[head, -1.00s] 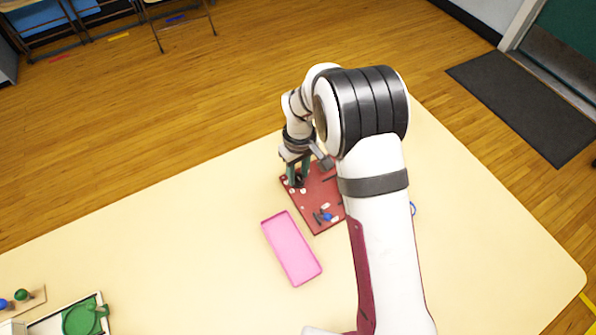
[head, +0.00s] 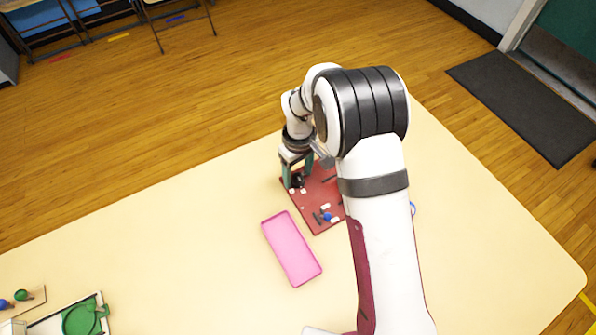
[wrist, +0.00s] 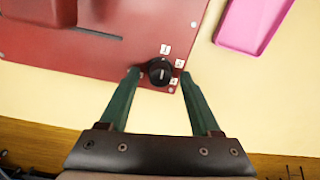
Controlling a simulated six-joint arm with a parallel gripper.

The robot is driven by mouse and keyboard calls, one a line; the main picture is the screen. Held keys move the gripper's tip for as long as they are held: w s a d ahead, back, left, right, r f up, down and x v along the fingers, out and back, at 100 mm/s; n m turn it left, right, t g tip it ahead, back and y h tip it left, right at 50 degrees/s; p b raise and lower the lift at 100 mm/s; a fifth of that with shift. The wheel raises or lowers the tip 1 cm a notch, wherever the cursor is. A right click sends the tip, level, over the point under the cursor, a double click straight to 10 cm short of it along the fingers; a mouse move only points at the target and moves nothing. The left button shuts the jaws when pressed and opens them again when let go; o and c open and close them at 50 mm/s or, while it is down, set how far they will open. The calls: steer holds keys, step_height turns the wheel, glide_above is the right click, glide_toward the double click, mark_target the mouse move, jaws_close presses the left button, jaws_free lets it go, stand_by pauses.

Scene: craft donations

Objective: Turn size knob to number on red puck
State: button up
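A black round knob (wrist: 159,71) with a pale line across its top sits near the edge of a red board (wrist: 110,60). The line runs nearly up and down in the wrist view; which end is the pointer I cannot tell. Small white number tags (wrist: 165,49) stand around its upper and right side; the upper one looks like 1, the others are too small to read surely. My gripper (wrist: 160,75) is open, one green finger on each side of the knob, with visible gaps. The head view shows the board (head: 321,190) partly behind my arm. No red puck is visible.
A pink tray (head: 291,248) lies beside the board. A blue piece (head: 327,217) sits at the board's near part. A green round item (head: 82,317) is at the lower left. The table (head: 180,230) between is clear.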

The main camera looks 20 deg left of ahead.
mark_target(299, 176)
step_height(299, 176, up, 16)
stand_by(0.4)
steer(key=shift+w+d+f, duration=0.1)
steer(key=s+d+r+m, duration=0.6)
steer(key=s+d, duration=0.1)
steer(key=d, duration=0.3)
steer(key=s+d+f+m, duration=0.1)
steer(key=s+d+m, duration=0.3)
steer(key=s, duration=0.5)
steer(key=s+d+f+m+y, duration=0.1)
steer(key=s+d+m, duration=0.3)
steer(key=s, duration=0.5)
steer(key=shift+s+d+f+m+y, duration=0.15)
steer(key=shift+s+f+m+y, duration=0.2)
steer(key=shift+m, duration=0.85)
